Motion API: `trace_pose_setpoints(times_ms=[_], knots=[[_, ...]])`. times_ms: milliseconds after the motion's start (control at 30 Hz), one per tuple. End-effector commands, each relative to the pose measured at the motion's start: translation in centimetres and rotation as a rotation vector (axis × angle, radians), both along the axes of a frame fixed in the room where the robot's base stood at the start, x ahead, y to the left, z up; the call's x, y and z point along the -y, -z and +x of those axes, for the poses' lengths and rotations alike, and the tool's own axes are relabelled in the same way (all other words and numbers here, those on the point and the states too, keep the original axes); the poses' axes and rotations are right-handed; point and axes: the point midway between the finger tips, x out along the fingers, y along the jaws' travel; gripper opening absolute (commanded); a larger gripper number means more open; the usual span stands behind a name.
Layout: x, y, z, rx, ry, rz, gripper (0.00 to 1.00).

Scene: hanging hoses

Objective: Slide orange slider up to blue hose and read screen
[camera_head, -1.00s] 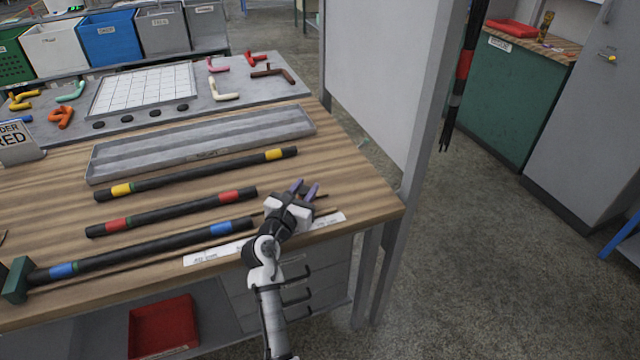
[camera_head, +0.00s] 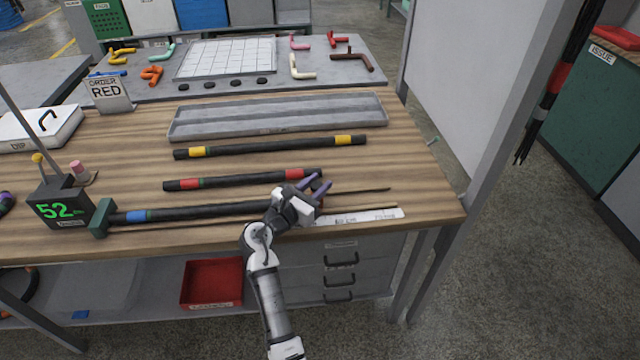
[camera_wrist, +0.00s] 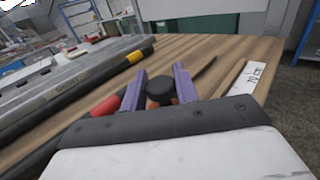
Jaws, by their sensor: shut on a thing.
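The blue hose (camera_head: 190,212), black with blue bands, lies along the front of the table, its left end against a green block (camera_head: 103,216). My gripper (camera_head: 318,186) is over its right end and hides that end. In the wrist view, my gripper (camera_wrist: 160,82) is shut on a black round knob with orange under it, the orange slider (camera_wrist: 153,103). The screen (camera_head: 58,210) on a dark box at the left reads a green 52 with a smaller, unclear unit.
A red-banded hose (camera_head: 240,181) and a yellow-banded hose (camera_head: 270,147) lie behind. A white label strip (camera_head: 370,215) is right of my gripper. A grey tray (camera_head: 280,118) and an ORDER RED sign (camera_head: 106,92) stand farther back.

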Motion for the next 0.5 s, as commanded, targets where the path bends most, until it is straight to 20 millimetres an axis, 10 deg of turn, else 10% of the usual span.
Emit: trace_pose_setpoints(times_ms=[67,100,233,500], knots=[[-0.62,0.19,0.0,-0.003,-0.012,0.001,0.0],[-0.65,0.2,0.01,-0.003,-0.013,0.001,0.34],[-0.59,0.17,0.03,-0.003,-0.013,0.001,0.5],[-0.42,0.11,0.0,-0.002,-0.009,0.001,0.5]])
